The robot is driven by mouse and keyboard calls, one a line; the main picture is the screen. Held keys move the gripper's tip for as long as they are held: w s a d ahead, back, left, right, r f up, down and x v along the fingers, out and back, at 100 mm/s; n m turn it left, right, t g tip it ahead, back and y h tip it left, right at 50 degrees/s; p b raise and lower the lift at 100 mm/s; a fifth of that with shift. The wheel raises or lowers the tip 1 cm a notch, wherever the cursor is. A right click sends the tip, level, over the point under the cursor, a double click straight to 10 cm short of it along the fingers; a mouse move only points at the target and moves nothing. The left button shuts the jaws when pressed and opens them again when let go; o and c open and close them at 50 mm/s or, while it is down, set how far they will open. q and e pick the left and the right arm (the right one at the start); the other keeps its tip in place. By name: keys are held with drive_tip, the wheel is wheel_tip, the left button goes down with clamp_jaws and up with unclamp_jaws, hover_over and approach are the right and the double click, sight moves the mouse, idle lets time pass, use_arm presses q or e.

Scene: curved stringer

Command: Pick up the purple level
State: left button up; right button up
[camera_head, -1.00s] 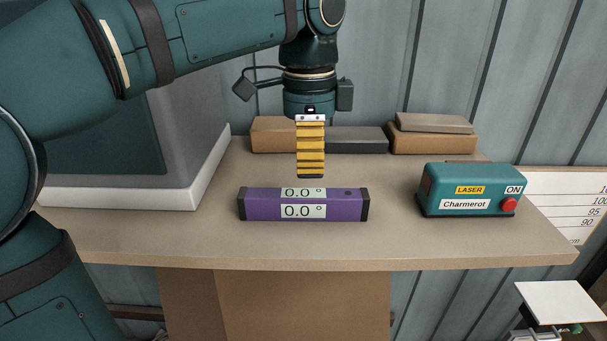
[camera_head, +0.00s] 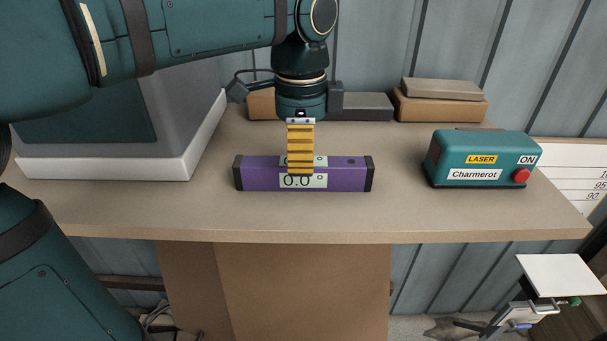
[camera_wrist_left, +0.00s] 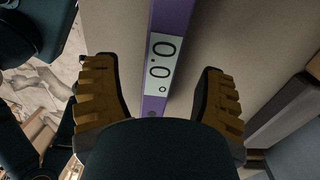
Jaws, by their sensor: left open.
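The purple level (camera_head: 345,181) lies on the wooden table (camera_head: 400,216), its long side across the head view, with black end caps and two white displays reading 0.0. My left gripper (camera_head: 300,172) points down over the level's middle and hides part of its upper display. In the left wrist view the left gripper (camera_wrist_left: 165,92) is open, with one yellow finger on each side of the level (camera_wrist_left: 169,20). The fingers are apart from the level. My right gripper is not in view.
A teal laser box (camera_head: 482,158) with a red button stands to the right of the level. Brown and grey blocks (camera_head: 440,108) lie at the table's back. A grey, white-edged block (camera_head: 110,168) stands at left. The table front is clear.

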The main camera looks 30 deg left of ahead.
use_arm(q)
wheel_tip(320, 180, down, 5)
drive_tip(key=shift+w+d+r+b, duration=0.1)
drive_tip(key=shift+d+b, duration=0.05)
drive_tip(key=shift+b, duration=0.25)
clamp_jaws()
